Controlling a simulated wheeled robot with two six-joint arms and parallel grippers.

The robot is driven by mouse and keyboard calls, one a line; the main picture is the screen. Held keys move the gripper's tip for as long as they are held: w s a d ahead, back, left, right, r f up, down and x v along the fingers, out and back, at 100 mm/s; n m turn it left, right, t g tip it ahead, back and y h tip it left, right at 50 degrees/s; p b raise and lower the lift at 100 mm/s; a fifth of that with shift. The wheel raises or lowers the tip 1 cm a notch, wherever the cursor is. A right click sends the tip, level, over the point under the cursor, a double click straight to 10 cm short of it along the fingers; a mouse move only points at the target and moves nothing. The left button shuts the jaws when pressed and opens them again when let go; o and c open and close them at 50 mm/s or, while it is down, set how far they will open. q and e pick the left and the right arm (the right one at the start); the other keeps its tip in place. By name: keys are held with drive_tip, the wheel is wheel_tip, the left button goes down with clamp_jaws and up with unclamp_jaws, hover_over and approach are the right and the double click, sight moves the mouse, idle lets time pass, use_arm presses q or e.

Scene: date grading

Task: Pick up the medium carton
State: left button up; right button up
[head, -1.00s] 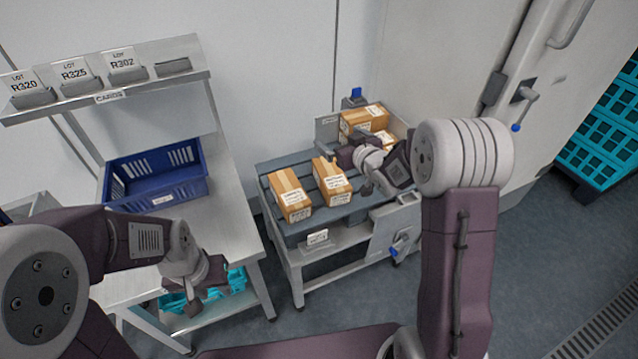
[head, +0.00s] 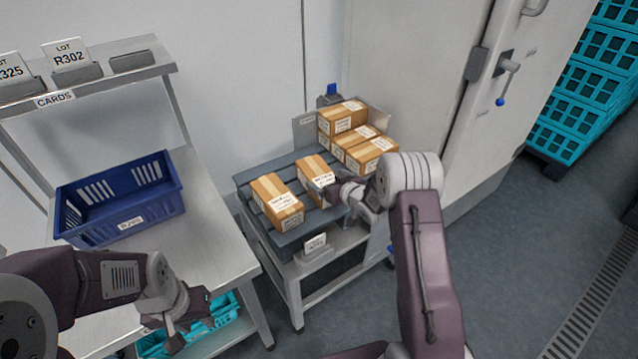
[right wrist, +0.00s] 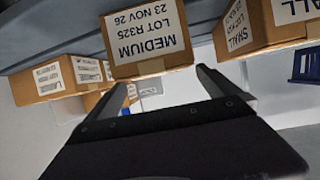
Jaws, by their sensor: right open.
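The medium carton (head: 313,168) is a brown taped box standing on the grey slatted top of the cart, to the right of the small carton (head: 276,202). In the right wrist view the medium carton (right wrist: 148,38) shows its label, "MEDIUM LOT R325 23 NOV 26", and the small carton (right wrist: 262,25) is to its right. My right gripper (head: 333,188) is at the front of the medium carton, open and empty; in the right wrist view its fingers (right wrist: 160,85) are apart just short of the box. My left gripper (head: 188,322) hangs by the left table's front edge; its finger gap is unclear.
Several more cartons (head: 352,128) are grouped at the cart's back right, close to my right arm. A blue crate (head: 150,212) stands on the left table, under a shelf of lot cards (head: 70,55). Turquoise crates (head: 580,110) are stacked at the far right.

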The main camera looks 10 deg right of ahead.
sight(321, 174)
drive_tip(key=b+x, duration=0.1)
drive_tip(key=x, duration=0.4)
drive_tip(key=shift+w+f, duration=0.1)
drive_tip(key=shift+w, duration=0.05)
drive_tip(key=shift+c, duration=0.3)
drive_tip(key=c, duration=1.9)
drive_tip(key=shift+r, duration=0.3)
wheel_tip(321, 174, up, 4)
drive_tip(key=shift+r+p, duration=0.25)
drive_tip(key=shift+p, duration=0.5)
drive_tip(key=s+d+r+p, duration=0.3)
drive_tip(key=d+r, duration=0.3)
drive_tip(key=d, duration=0.5)
drive_tip(key=shift+s, duration=0.3)
drive_tip(key=shift+d+r+p, duration=0.1)
drive_tip(key=shift+r+p, duration=0.05)
drive_tip(key=shift+p, duration=0.15)
